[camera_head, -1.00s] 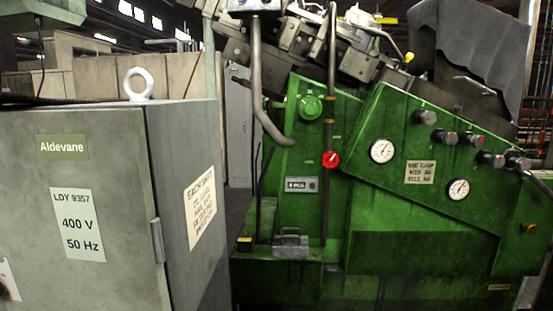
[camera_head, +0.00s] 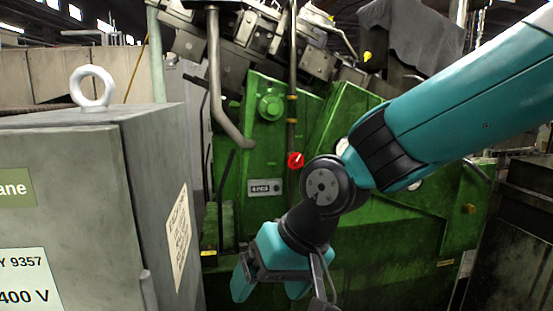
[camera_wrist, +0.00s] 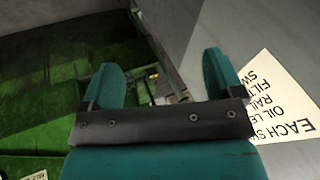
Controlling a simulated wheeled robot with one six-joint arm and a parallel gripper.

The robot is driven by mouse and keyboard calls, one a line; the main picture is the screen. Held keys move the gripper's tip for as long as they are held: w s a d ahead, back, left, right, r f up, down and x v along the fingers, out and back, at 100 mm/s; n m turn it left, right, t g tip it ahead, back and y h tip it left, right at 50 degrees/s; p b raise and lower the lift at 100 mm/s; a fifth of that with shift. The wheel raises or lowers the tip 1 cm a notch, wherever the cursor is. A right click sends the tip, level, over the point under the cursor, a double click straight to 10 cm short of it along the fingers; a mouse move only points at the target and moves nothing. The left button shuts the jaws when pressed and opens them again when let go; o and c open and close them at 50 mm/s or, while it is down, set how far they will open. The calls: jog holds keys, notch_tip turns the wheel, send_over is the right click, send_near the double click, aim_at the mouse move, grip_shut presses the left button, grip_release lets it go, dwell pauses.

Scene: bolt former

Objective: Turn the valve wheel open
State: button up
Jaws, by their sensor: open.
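The small red valve wheel (camera_head: 295,160), with a pale mark on its face, sits on a thin upright pipe in front of the green machine. It is just left of my arm's wrist joint in the head view. My gripper (camera_head: 268,284) hangs below and left of the wheel, apart from it, pointing downward with its teal fingers spread. In the wrist view my gripper (camera_wrist: 160,75) is open, with nothing held between the fingers. The wheel does not show in the wrist view.
A grey cabinet (camera_head: 65,190) with a lifting eye (camera_head: 92,87) stands close at left; its side sign (camera_wrist: 285,100) is near my right finger in the wrist view. The green machine (camera_head: 400,225) fills the back. A dark unit (camera_head: 520,235) stands at right.

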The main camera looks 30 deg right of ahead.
jog(key=w+d+m+t+h+p, duration=0.2)
jog(key=w+d+m+t, duration=0.3)
jog(key=w+m, duration=0.65)
jog(key=m+t+h+p, duration=0.5)
jog(key=m+t+h, duration=0.3)
jog(key=m, duration=0.9)
send_near(296, 162)
jog(key=shift+n+t+y, duration=0.25)
jog(key=shift+t+y, duration=0.15)
jog(key=shift+t, duration=0.1)
jog(key=p+x, duration=0.2)
jog(key=x, duration=0.1)
jog(key=p+x, duration=0.3)
jog(key=x, duration=0.1)
jog(key=p+x, duration=0.3)
jog(key=shift+w+d+f, duration=0.2)
jog(key=shift+w+d, duration=0.1)
jog(key=shift+d, duration=0.15)
jog(key=c, duration=0.9)
